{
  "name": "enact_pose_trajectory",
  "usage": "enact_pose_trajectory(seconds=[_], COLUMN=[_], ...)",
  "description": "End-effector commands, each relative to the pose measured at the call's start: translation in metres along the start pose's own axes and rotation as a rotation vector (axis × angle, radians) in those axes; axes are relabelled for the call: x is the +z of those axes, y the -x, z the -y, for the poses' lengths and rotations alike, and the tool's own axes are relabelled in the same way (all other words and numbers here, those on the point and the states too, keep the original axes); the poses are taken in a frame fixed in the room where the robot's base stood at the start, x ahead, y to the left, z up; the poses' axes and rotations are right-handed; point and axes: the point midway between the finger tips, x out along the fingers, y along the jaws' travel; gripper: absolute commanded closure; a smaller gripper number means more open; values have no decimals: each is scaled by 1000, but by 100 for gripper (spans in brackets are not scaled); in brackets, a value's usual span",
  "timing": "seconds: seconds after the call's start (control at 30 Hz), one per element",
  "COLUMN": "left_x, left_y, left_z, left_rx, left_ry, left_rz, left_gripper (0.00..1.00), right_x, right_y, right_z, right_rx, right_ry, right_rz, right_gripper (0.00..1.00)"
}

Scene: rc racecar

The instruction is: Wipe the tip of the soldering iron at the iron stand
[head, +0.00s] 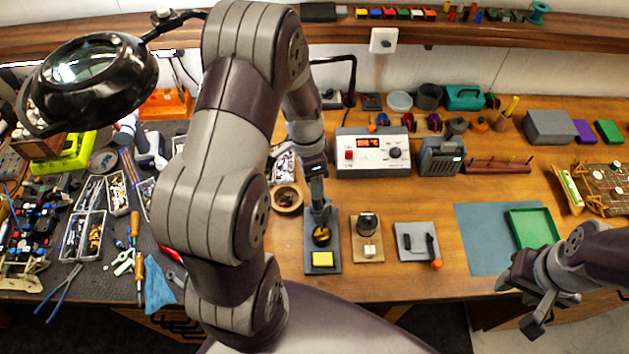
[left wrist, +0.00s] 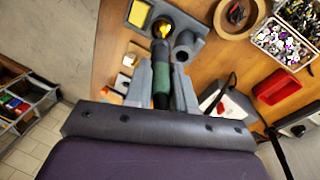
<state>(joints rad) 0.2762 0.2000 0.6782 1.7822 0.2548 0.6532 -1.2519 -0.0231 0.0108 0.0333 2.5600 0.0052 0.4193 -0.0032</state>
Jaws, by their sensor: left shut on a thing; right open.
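My left gripper (head: 320,208) is over the iron stand (head: 310,262), a grey base with a yellow sponge (head: 322,259) at its near end. In the left wrist view, the gripper (left wrist: 160,82) is shut on the green handle of the soldering iron (left wrist: 162,76). The iron points toward a yellow brass wool cup (left wrist: 163,27) on the stand, between the sponge and a grey holder tube (left wrist: 186,42). The tip is hidden at the cup; I cannot tell how deep it sits. My right gripper (head: 520,305) is open and empty at the table's front right.
A soldering station (head: 373,153) stands behind the stand. A small wooden block holder (head: 367,240) and a grey plate (head: 416,242) sit to its right. A green tray (head: 532,228) lies on a blue mat. Tools and part boxes crowd the left. Bare wood lies around the plate.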

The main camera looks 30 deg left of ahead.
Motion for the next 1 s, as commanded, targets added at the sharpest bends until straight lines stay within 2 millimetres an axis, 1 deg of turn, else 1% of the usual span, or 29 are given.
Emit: enact_pose_trajectory(seconds=[1.0], left_x=[0], left_y=[-8], left_z=[2], left_rx=[0], left_ry=[0], left_rz=[0], left_gripper=[100], right_x=[1], right_y=[-7], right_z=[0], right_rx=[0], right_ry=[0], right_rz=[0], right_gripper=[57])
